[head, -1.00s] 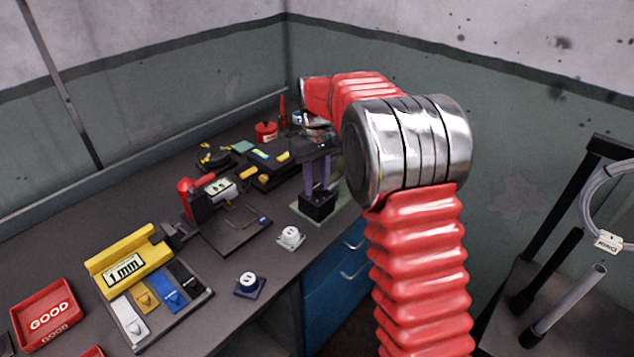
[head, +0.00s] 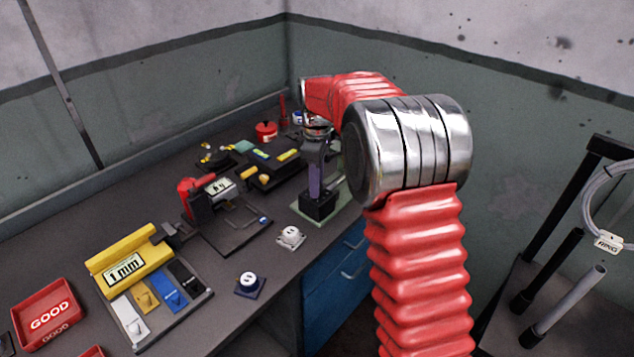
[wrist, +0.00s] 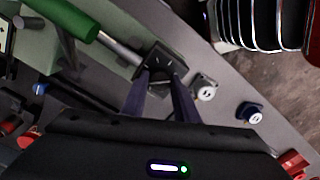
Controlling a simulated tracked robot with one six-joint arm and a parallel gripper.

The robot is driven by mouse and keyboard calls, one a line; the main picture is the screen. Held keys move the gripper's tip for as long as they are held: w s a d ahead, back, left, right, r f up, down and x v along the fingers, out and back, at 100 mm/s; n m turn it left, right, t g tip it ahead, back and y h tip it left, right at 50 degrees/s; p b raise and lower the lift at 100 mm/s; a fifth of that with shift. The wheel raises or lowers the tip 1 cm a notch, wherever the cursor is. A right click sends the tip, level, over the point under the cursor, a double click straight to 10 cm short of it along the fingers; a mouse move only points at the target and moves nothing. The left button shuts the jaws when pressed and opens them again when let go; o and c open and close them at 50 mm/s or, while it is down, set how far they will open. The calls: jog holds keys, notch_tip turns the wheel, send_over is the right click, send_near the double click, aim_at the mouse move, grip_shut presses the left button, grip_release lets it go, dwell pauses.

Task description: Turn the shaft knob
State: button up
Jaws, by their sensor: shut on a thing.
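A dark, square-topped block, which I take to be the shaft knob (head: 319,209), stands on a pale green pad (head: 300,214) near the bench's front edge. It also shows in the wrist view (wrist: 172,60). My gripper (head: 317,193) points down from above, its purple fingers reaching the block's top. In the wrist view the two fingers of my gripper (wrist: 160,75) meet the block and are shut on it. The exact contact is too small to see. A metal rod with a green handle (wrist: 66,17) runs up to the block in the wrist view.
White (head: 290,238) and blue (head: 249,284) small knobbed blocks sit left of the pad. A gauge stand with a red handle (head: 188,190), a yellow 1 mm block (head: 130,262) and a red GOOD tray (head: 48,312) lie further left. A dark device (head: 268,170) stands behind.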

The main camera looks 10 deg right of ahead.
jog(key=shift+w+d, duration=0.1)
jog(key=shift+d, duration=0.05)
dwell(0.3)
jog(key=o, duration=1.1)
jog(key=shift+c, duration=0.2)
notch_tip(320, 180, up, 14)
jog(key=shift+f, duration=0.15)
